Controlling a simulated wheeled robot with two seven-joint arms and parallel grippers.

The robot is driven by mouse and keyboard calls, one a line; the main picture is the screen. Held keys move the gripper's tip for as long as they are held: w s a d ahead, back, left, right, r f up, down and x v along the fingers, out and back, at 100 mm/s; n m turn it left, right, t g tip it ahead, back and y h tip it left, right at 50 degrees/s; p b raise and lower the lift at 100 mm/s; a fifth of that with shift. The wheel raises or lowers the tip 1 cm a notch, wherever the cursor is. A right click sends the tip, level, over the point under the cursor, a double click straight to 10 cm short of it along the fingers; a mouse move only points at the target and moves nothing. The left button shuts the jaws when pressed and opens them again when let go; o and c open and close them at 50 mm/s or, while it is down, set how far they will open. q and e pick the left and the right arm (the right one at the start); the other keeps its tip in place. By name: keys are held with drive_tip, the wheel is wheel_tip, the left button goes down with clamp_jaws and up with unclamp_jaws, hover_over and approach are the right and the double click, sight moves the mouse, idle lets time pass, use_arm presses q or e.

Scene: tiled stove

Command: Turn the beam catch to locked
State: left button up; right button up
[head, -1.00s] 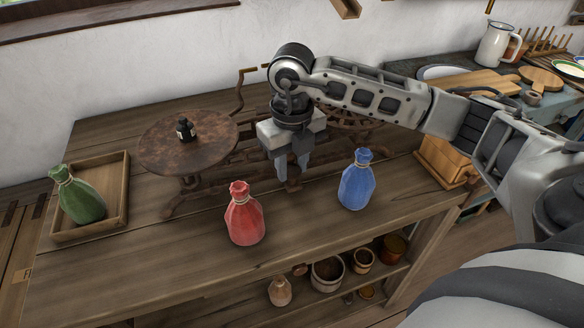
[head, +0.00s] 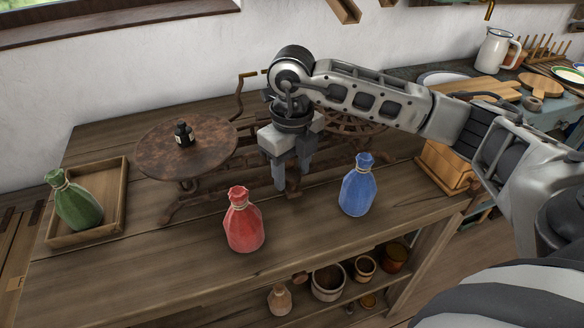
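A rusty balance stands on the wooden bench. Its round plate (head: 165,150) is on the left, and a spoked part (head: 355,121) shows behind my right arm. My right gripper (head: 292,182) points down at the middle of the balance's beam, in front of the hand crank (head: 239,98). Its two grey fingers stand side by side with a narrow gap. I cannot tell whether they hold anything. The beam catch is not clearly seen; the gripper covers that part of the balance. My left gripper is not in view.
A small black weight (head: 184,135) stands on the plate. A red sack (head: 243,222) and a blue sack (head: 357,188) stand in front of the gripper. A green sack (head: 75,204) leans in a wooden tray (head: 122,195). Pots sit on the shelf below.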

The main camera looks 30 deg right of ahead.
sight(292, 175)
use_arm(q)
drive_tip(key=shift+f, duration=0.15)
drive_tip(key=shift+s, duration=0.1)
use_arm(e)
drive_tip(key=shift+r, duration=0.4)
use_arm(q)
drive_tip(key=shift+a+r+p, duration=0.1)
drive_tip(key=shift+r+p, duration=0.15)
drive_tip(key=shift+p, duration=0.6)
use_arm(e)
wheel_tip(292, 175, up, 15)
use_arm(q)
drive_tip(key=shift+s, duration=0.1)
use_arm(e)
drive_tip(key=shift+s, duration=0.1)
